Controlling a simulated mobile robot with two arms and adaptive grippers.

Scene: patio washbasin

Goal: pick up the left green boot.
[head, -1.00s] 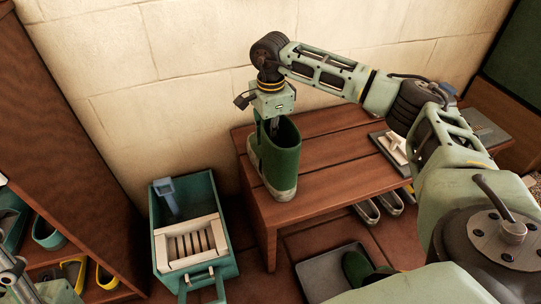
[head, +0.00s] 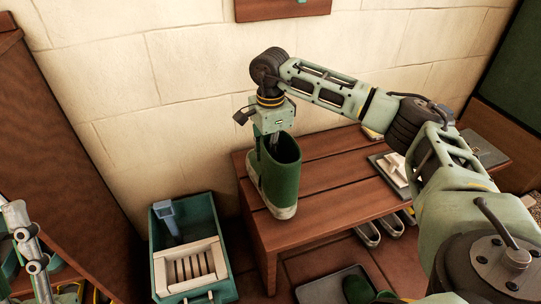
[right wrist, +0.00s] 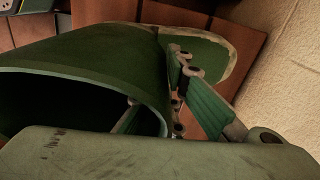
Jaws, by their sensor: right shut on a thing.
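A green boot (head: 283,178) with a pale sole stands upright at the left end of the wooden bench (head: 345,185). My right gripper (head: 272,146) points down at the top of its shaft and is shut on the rim. In the right wrist view the dark opening of the boot (right wrist: 60,65) is close, with one finger of the right gripper (right wrist: 160,105) inside the shaft and one outside. I cannot tell whether the sole touches the bench. A second green boot (head: 356,287) is partly in view low on a floor tray (head: 318,289). Metal linkage of my left gripper (head: 32,250) shows at the left edge; its fingertips are unclear.
A teal crate (head: 222,252) with a pale slatted piece and a blue-grey tool (head: 170,222) stands on the floor left of the bench. A dark wooden shelf (head: 70,150) is at the left. The stone wall (head: 190,110) is close behind the boot. A grey board (head: 385,165) lies farther right.

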